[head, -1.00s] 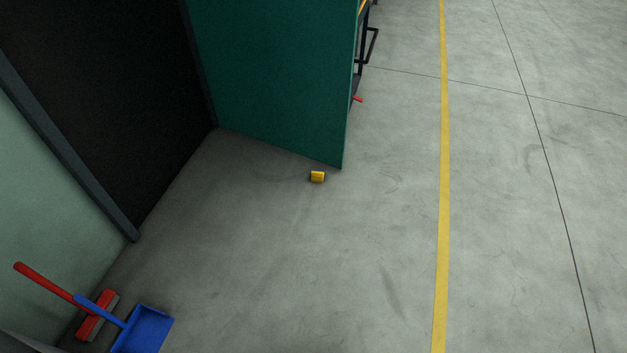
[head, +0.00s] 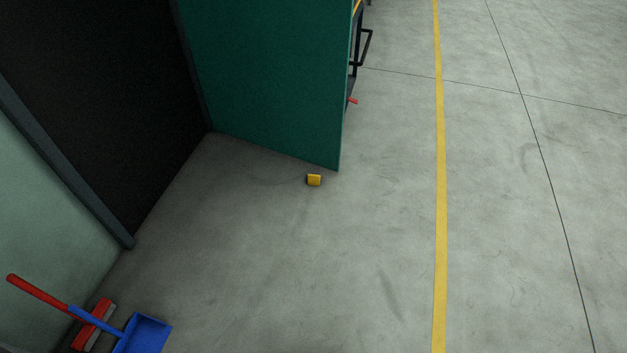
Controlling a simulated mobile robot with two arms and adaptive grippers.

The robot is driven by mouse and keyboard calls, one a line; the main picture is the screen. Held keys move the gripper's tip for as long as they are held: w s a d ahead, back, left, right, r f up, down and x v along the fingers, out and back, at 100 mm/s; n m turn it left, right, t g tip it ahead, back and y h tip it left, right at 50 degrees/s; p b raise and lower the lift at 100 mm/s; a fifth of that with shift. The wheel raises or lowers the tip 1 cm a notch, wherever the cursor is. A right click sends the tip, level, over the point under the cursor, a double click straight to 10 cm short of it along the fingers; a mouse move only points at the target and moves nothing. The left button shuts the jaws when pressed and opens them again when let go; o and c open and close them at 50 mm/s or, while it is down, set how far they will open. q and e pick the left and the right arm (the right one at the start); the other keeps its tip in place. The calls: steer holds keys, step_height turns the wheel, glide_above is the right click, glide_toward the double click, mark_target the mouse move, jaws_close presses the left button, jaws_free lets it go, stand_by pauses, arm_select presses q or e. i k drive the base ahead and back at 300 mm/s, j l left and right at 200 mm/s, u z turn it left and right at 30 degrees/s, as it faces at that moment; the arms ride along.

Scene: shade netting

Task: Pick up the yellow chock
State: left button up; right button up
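The yellow chock (head: 314,180) is a small yellow block in the head view, a little left of and above the middle of the lower floor area. It lies on the grey concrete floor, just in front of the near bottom corner of a dark green panel, with a small gap between them. Nothing covers it. Neither of my grippers shows in the head view.
The dark green panel (head: 265,80) stands behind the chock, beside a dark doorway (head: 95,100) at left. A red brush (head: 93,325) and a blue dustpan (head: 145,335) lie at bottom left. A yellow floor line (head: 439,180) runs at right. Floor around the chock's near side is clear.

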mark_target(312, 179)
steer(key=i+l+u, duration=0.1)
steer(key=u, duration=0.25)
steer(key=i+l+u, duration=0.15)
steer(key=u, duration=0.2)
steer(key=i+l+u, duration=0.2)
steer(key=i+l, duration=0.15)
steer(key=l, duration=0.3)
steer(key=i+l+u, duration=0.1)
steer(key=l, duration=0.2)
steer(key=i+l+u, duration=0.1)
steer(key=l, duration=0.25)
steer(key=i+l+u, duration=0.1)
steer(key=i+l, duration=0.15)
steer(key=l, duration=0.15)
steer(key=i+l+u, duration=0.1)
steer(key=l, duration=0.25)
